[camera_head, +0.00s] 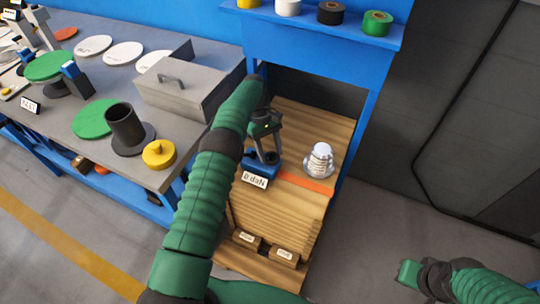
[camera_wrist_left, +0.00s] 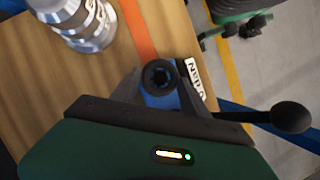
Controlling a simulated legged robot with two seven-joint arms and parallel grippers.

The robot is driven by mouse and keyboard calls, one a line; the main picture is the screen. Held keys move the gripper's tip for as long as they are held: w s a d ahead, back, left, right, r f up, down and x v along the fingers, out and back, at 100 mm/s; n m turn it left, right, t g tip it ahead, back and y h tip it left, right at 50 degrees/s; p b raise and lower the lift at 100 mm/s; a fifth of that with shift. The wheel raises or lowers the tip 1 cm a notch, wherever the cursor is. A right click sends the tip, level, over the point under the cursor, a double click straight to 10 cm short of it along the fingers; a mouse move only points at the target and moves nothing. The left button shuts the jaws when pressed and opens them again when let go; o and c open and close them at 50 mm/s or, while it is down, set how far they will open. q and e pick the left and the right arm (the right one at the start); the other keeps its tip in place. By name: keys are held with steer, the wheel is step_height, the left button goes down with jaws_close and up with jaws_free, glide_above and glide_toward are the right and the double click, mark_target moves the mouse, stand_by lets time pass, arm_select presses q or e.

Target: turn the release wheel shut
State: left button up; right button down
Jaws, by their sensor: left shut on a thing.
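A blue device (camera_head: 262,166) with a "0 daN" label (camera_head: 254,180) stands on the wooden stack. The label also shows in the left wrist view (camera_wrist_left: 195,78). My left gripper (camera_head: 267,157) reaches down over the device, with its dark fingers at it. In the left wrist view the fingers (camera_wrist_left: 161,84) are shut around a dark round hub (camera_wrist_left: 160,76), which I take for the release wheel; its rim is not clearly visible. A black ball knob (camera_wrist_left: 291,117) sticks out to the right there. My right gripper (camera_head: 408,273) is at the lower right, away from the stack; its jaw gap is unclear.
A silver flanged shell (camera_head: 319,161) stands right of the device, beyond an orange stripe (camera_head: 305,183). A blue shelf (camera_head: 320,30) with coloured rolls overhangs the back. A grey table (camera_head: 75,135) at left holds a lidded box (camera_head: 185,88), a dark cylinder and discs.

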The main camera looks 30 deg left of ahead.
mark_target(274, 159)
stand_by(0.4)
arm_select(q)
steer(key=o, duration=1.4)
steer(key=shift+w, duration=0.1)
step_height(274, 159, up, 4)
steer(key=shift+f, duration=0.25)
steer(key=s+d, duration=0.2)
steer(key=s, duration=0.2)
steer(key=s+d+r+p, duration=0.1)
steer(key=s+d, duration=0.1)
steer(key=s, duration=0.3)
steer(key=s+d, duration=0.3)
steer(key=s, duration=0.2)
steer(key=shift+s+r, duration=0.15)
steer(key=shift+m, duration=0.3)
